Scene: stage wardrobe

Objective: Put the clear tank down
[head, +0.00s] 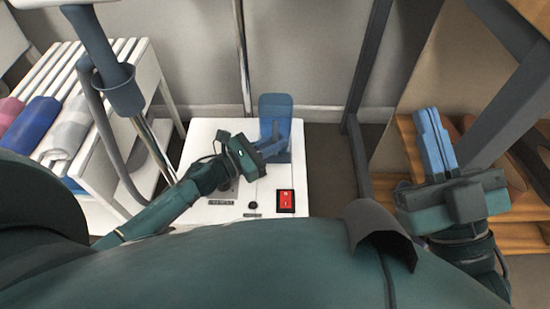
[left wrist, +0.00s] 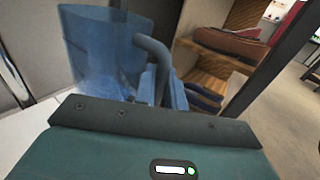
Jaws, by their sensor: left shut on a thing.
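The clear tank (head: 276,112) is a see-through blue container at the back right corner of a white base unit (head: 205,140). It looks upright in the head view. My left gripper (head: 268,150) is shut on the tank's handle, on its near side. In the left wrist view the tank (left wrist: 100,50) and its curved handle (left wrist: 153,52) show just beyond the gripper. I cannot tell whether its bottom touches the base. My right gripper (head: 434,140) is at the right, its blue fingers together, empty.
The base has a red switch (head: 286,201) and a black knob (head: 253,205). A grey hose (head: 110,150) and pole stand at left, by a white slatted rack (head: 125,65) with rolled cloths. A dark metal frame (head: 366,70) and wooden shoe shelves (head: 395,155) are at right.

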